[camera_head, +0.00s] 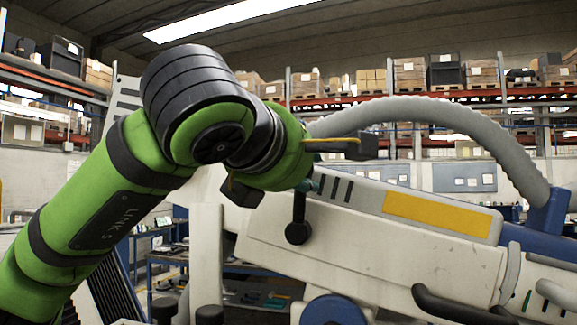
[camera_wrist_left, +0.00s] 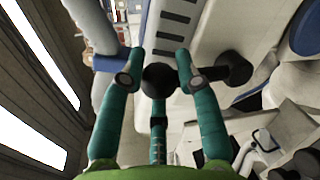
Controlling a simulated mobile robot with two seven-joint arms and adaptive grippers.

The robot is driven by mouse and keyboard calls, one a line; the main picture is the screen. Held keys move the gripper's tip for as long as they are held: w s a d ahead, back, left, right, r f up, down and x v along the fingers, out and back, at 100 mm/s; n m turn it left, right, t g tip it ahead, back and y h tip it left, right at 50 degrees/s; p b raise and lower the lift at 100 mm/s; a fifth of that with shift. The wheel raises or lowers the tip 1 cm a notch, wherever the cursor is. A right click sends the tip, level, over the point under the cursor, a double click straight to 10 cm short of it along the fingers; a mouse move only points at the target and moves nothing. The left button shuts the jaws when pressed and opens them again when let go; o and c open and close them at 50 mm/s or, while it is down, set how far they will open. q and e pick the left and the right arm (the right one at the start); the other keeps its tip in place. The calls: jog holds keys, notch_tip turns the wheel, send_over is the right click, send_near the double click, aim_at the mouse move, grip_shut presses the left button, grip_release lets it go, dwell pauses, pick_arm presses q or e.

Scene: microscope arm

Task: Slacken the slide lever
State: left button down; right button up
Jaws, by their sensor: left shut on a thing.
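My left gripper (camera_head: 314,183) is at the white microscope arm (camera_head: 350,240), mostly hidden behind my green wrist in the head view. In the left wrist view, the teal fingers of the left gripper (camera_wrist_left: 157,70) are closed around a round black knob (camera_wrist_left: 159,81). In the head view, a black lever with a round knob (camera_head: 298,232) hangs just below the gripper. I cannot tell which of these is the slide lever. My right gripper is not in view.
A ribbed grey hose (camera_head: 440,108) arches over the microscope arm to a blue fitting (camera_head: 549,212) at right. A yellow panel (camera_head: 437,213) and dark handles (camera_head: 450,305) are on the arm. Shelves with boxes (camera_head: 410,75) stand far behind.

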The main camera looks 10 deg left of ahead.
pick_arm(q)
jog(key=shift+d+m, duration=0.55)
jog(key=shift+m, duration=0.15)
jog(key=shift+y, duration=0.3)
jog(key=c, duration=0.8)
grip_release()
jog(key=shift+c, duration=0.2)
jog(key=shift+w+f, duration=0.1)
jog(key=v, duration=1.2)
